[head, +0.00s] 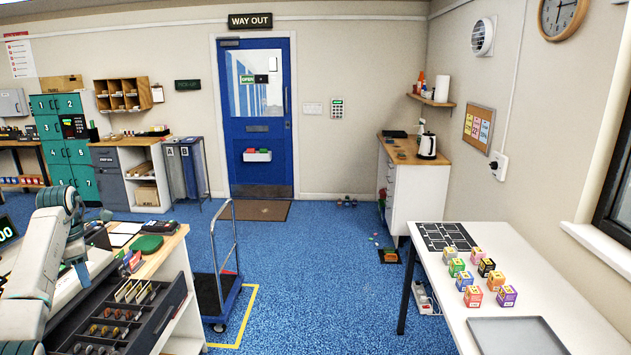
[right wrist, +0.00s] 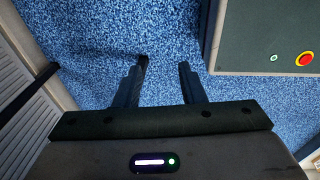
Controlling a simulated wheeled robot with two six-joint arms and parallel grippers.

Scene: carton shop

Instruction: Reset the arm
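My left arm (head: 40,255) comes in at the left edge of the head view, bent up high and then down. Its gripper (head: 77,272) hangs over the counter, behind the open drawer (head: 125,318). The fingers are small and dark there, and I cannot tell whether they are apart. My right gripper (right wrist: 163,66) shows in the right wrist view. Its two black fingers are apart with only blue floor between them, so it is open and empty. The right arm is not in the head view.
The open drawer holds coins and notes. A blue trolley (head: 214,295) stands beside the counter. A white table (head: 540,290) at right carries several small boxes and a grey tray (head: 517,337). Blue floor (head: 320,270) between is clear. A grey panel (right wrist: 255,45) with a red button is near the right gripper.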

